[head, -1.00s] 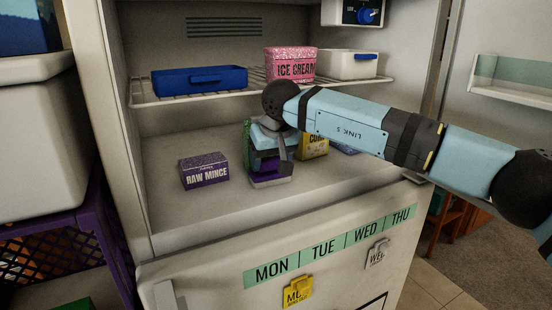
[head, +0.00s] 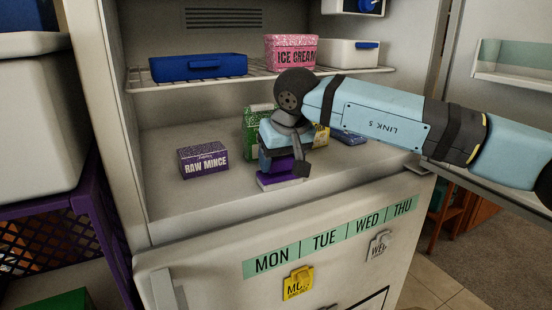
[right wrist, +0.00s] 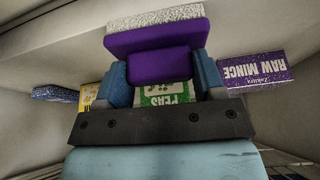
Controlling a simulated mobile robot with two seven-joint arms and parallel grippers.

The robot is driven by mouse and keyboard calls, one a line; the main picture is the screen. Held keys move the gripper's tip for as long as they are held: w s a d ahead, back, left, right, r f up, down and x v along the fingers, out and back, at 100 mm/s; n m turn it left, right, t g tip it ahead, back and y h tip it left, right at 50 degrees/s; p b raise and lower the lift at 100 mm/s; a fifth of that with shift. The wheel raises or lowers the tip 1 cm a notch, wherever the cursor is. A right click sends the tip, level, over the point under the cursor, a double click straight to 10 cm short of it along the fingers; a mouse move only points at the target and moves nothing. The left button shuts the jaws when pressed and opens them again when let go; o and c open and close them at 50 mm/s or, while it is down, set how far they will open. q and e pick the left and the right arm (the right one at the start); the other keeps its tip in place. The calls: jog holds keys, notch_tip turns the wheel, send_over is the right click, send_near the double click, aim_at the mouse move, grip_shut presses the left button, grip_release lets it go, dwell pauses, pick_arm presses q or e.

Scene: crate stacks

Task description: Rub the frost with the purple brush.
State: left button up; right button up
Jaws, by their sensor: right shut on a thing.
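The purple brush (head: 276,183) is in the compartment, low over its floor near the front; I cannot tell whether it touches. My right gripper (head: 283,155) is shut on its handle. In the right wrist view the gripper (right wrist: 163,78) has its blue fingers on either side of the purple handle (right wrist: 158,66). The brush's wide purple block and pale speckled bristles show beyond. I cannot make out a distinct frost patch; the brush and arm hide part of the floor. My left gripper is not in view.
A raw mince box (head: 203,160) stands left of the brush. A green peas box (head: 255,122), a yellow box (head: 321,138) and a blue packet (head: 348,137) are behind it. The wire shelf above holds a blue tray (head: 198,67), an ice cream tub (head: 291,52) and a white bin (head: 347,54).

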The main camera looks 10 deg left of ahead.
jog(key=shift+s+d+f, duration=0.1)
jog(key=shift+s+d, duration=0.35)
jog(key=shift+s, duration=0.2)
jog(key=shift+s+a, duration=0.55)
jog(key=shift+a, duration=0.25)
jog(key=shift+w+a+p, duration=0.2)
jog(key=shift+w+a, duration=0.35)
jog(key=shift+w, duration=0.25)
jog(key=shift+w+a+p, duration=0.15)
jog(key=shift+w+a, duration=0.4)
jog(key=shift+w, duration=0.2)
jog(key=shift+w+a+p, duration=0.4)
jog(key=shift+w+a, duration=0.05)
jog(key=shift+w, duration=0.2)
jog(key=shift+w+a+p, duration=0.35)
jog(key=shift+w+a, duration=0.25)
jog(key=shift+w, duration=0.2)
jog(key=shift+w+r+p, duration=0.1)
jog(key=shift+r+p, duration=0.35)
jog(key=shift+r, duration=0.2)
notch_tip(320, 180, up, 5)
jog(key=p, duration=0.2)
jog(key=shift+d+p, duration=0.1)
jog(key=shift+p, duration=0.2)
